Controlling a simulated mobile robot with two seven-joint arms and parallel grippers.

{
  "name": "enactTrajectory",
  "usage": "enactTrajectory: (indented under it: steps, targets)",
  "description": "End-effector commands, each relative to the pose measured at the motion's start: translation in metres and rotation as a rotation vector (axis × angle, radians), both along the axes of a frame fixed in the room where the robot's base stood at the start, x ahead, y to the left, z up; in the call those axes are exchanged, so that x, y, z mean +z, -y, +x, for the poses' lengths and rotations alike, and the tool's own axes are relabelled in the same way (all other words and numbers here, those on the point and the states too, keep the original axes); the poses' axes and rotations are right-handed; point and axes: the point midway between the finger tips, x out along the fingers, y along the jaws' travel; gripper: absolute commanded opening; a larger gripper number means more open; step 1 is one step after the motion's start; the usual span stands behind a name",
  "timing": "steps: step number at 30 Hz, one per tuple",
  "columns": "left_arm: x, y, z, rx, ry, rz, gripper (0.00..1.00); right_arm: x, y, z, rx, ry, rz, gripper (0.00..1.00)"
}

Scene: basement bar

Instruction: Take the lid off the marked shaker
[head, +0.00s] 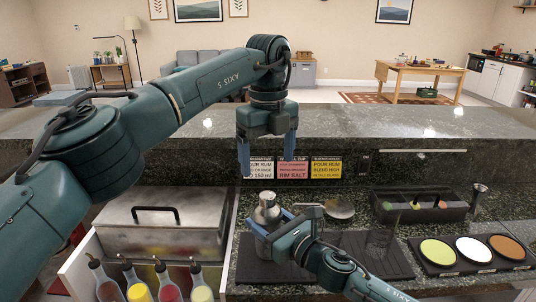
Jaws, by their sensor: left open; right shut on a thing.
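A silver metal shaker (266,213) stands upright on the dark bar mat, with its domed lid (267,199) on top. No mark on it can be made out. My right gripper (272,222) is shut on the shaker's body from the front right and hides much of its lower part. My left gripper (267,160) points down above the shaker, with its two blue fingers spread and nothing between them. Its fingertips are apart from the lid, higher in the picture.
A black mat (385,262) carries clear glasses and a strainer (338,207). Recipe cards (326,168) stand behind. A garnish caddy (419,208) and a tray of coloured rimmers (473,250) are right. A lidded steel bin (160,222) and several pourer bottles (170,288) are left.

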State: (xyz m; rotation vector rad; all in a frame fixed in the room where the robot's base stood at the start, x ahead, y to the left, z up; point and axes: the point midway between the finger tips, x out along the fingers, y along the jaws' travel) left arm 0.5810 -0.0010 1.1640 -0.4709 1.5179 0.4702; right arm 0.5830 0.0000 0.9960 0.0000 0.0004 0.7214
Motion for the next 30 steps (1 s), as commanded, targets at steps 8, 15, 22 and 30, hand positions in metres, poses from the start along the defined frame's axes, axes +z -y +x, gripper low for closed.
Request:
enactTrajectory:
  steps: [8,15,22,30]
  targets:
    - [-0.035,-0.001,0.000,0.011,-0.006,0.001,0.83,-0.001,0.000,0.000,0.000,-0.001,-0.001,0.16]
    - [-0.081,-0.001,0.000,0.011,-0.005,0.000,0.83,-0.001,0.000,0.000,0.000,-0.001,-0.001,0.16]
    - [-0.111,0.000,0.000,0.011,-0.002,0.000,0.83,-0.001,0.000,0.000,0.000,-0.001,-0.001,0.16]
    - [-0.120,0.000,0.000,0.011,-0.001,0.000,0.83,-0.001,0.000,0.000,0.000,-0.001,-0.001,0.16]
